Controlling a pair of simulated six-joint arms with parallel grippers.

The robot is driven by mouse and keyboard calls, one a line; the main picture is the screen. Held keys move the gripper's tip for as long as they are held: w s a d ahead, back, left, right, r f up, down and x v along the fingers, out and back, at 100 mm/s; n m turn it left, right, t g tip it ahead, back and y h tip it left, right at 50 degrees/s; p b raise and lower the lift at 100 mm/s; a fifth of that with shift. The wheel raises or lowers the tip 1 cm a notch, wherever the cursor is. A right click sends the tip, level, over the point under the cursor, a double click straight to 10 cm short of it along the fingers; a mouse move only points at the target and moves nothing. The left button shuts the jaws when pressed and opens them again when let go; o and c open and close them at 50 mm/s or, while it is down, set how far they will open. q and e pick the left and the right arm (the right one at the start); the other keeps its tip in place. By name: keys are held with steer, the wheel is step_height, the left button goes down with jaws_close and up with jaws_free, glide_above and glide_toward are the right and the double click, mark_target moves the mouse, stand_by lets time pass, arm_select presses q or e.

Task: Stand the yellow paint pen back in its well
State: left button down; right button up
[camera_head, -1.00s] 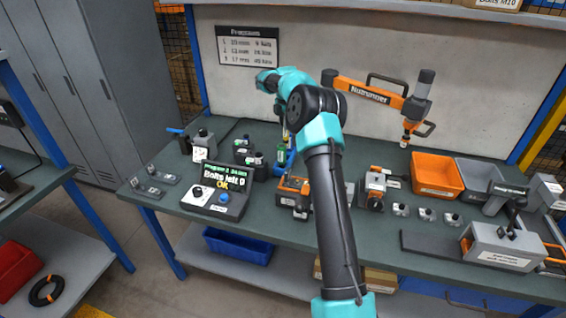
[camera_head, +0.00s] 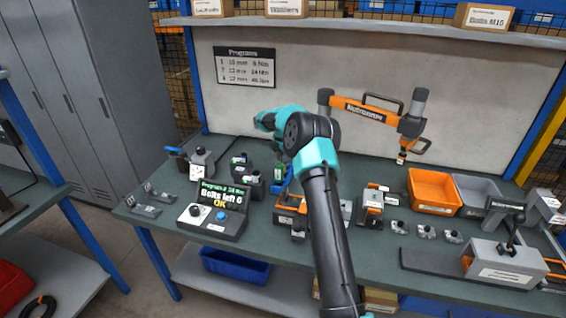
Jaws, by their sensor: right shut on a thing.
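My right arm rises from the bottom middle and bends at its teal and black joint over the bench. My right gripper (camera_head: 281,160) is small and partly hidden beyond this joint, low over the back of the bench. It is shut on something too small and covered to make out. I cannot pick out the yellow paint pen. Small dark holders (camera_head: 254,184) stand just left of the gripper, with light and green-topped items in them. I cannot tell which well belongs to the pen. A blue stand (camera_head: 283,182) is close below the gripper. My left gripper is out of view.
Orange and black tool parts (camera_head: 289,212) lie near my forearm. An orange bin (camera_head: 434,190) and a grey bin (camera_head: 477,193) are at right. A nutrunner (camera_head: 366,108) hangs above.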

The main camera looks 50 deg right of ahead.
steer(key=shift+f, duration=1)
steer(key=shift+f, duration=0.1)
steer(key=o, duration=0.9)
step_height(320, 180, up, 12)
steer(key=shift+r, duration=0.15)
steer(key=shift+w+a, duration=0.1)
